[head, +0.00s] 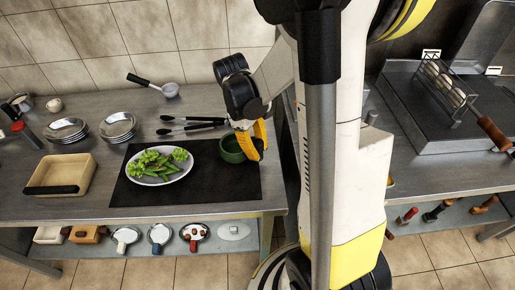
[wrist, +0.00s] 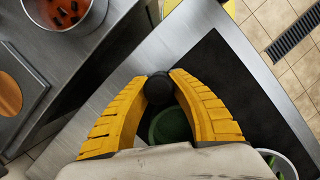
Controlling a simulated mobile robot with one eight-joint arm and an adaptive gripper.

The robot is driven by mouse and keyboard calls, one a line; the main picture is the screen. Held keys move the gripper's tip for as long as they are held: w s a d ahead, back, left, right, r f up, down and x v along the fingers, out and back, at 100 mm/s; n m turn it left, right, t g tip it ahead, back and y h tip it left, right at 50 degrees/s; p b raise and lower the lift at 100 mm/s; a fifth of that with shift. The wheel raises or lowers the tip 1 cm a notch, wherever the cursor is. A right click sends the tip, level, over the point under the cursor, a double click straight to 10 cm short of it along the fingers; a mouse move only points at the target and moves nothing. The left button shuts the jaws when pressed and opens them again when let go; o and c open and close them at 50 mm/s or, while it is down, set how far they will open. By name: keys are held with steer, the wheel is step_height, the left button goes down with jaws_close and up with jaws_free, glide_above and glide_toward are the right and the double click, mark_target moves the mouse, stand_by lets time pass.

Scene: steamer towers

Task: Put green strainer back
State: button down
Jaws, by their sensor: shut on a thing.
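The green strainer (head: 230,149) is a dark green bowl over the right end of the black mat (head: 200,194), right of the plate of greens. In the wrist view its green bowl (wrist: 168,127) shows between my yellow fingers, with a round black end (wrist: 159,87), seemingly its handle, at the fingertips. My gripper (head: 258,142) is shut on the strainer; it also shows in the wrist view (wrist: 160,77). The fingers and palm hide part of the strainer. I cannot tell whether the bowl touches the mat.
A white plate (head: 188,172) of green vegetables is left of the strainer. Black-handled tongs (head: 190,127), a ladle (head: 170,90), stacked metal dishes (head: 117,124) and a beige tray (head: 62,172) share the counter. A pot of red broth (wrist: 62,12) is at the wrist view's upper left.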

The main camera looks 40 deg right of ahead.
steer(key=shift+f+b, duration=0.35)
steer(key=shift+f, duration=0.45)
steer(key=shift+f+b, duration=0.5)
steer(key=c, duration=1.2)
jaws_free()
steer(key=v, duration=1.2)
